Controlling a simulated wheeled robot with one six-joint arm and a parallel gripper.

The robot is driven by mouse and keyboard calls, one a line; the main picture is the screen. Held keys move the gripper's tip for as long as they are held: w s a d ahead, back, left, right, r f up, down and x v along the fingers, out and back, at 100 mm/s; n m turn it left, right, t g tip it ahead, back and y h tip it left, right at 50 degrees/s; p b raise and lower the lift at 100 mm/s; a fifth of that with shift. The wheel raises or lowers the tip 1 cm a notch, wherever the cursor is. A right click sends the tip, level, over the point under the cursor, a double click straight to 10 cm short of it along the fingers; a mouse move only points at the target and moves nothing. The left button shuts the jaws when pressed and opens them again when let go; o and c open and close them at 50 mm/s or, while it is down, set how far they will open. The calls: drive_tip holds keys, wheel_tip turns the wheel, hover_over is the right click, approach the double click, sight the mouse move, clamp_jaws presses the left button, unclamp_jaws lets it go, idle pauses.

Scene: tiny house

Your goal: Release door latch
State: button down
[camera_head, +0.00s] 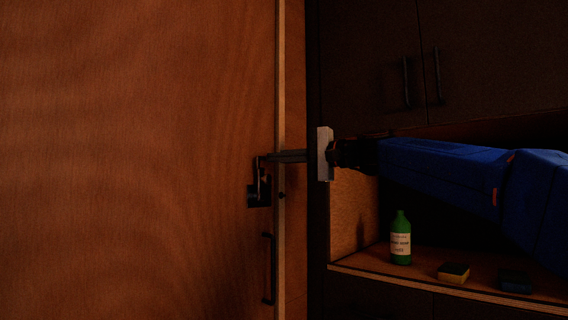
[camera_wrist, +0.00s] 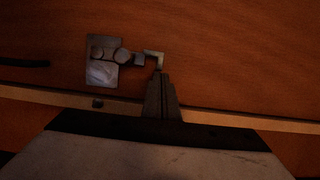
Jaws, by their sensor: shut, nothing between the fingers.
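The wooden door (camera_head: 130,150) fills the left of the head view, and its face also spans the wrist view (camera_wrist: 230,60). A dark latch (camera_head: 258,193) is mounted near the door's right edge. In the wrist view the latch (camera_wrist: 103,72) shows as a metal plate with round knobs and a hooked arm reaching right. My gripper (camera_head: 264,158) comes in from the right, with its fingers shut and nothing between them. In the wrist view my fingertips (camera_wrist: 160,78) are at the end of the hooked arm. I cannot tell whether they touch it.
A dark vertical handle (camera_head: 268,268) is on the door below the latch. To the right, an open shelf (camera_head: 350,265) holds a green bottle (camera_head: 401,240), a yellow-and-black sponge (camera_head: 453,272) and a dark blue item (camera_head: 515,282). Dark cabinet doors (camera_head: 370,60) are above.

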drive_tip(key=shift+s+a+r+n, duration=0.15)
drive_tip(key=shift+s+a+n, duration=0.35)
drive_tip(key=shift+n, duration=0.2)
drive_tip(key=shift+s, duration=0.1)
drive_tip(key=shift+d, duration=0.1)
